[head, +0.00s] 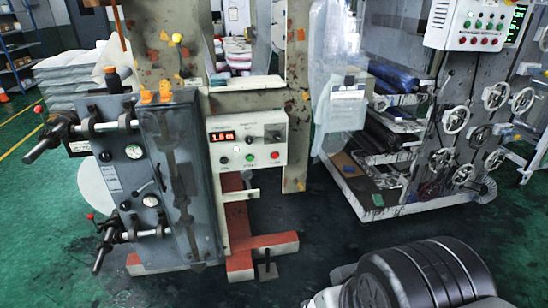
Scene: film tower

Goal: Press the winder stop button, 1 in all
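A small white control panel (232,170) is mounted on the winder frame, left of centre. It has a red lit display (221,136), a dark selector or knob (273,134), a green button (250,158) and a red button (275,155) at its lower right. The red button looks like the stop button; its label is too small to read. Nothing covers the panel. My gripper is not in view, so its state and its distance from the panel cannot be seen.
A grey machine block (165,185) with protruding handles stands left of the panel. A red base beam (240,262) lies below. A second white control box (455,40) with several buttons hangs at upper right, above handwheels (453,121).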

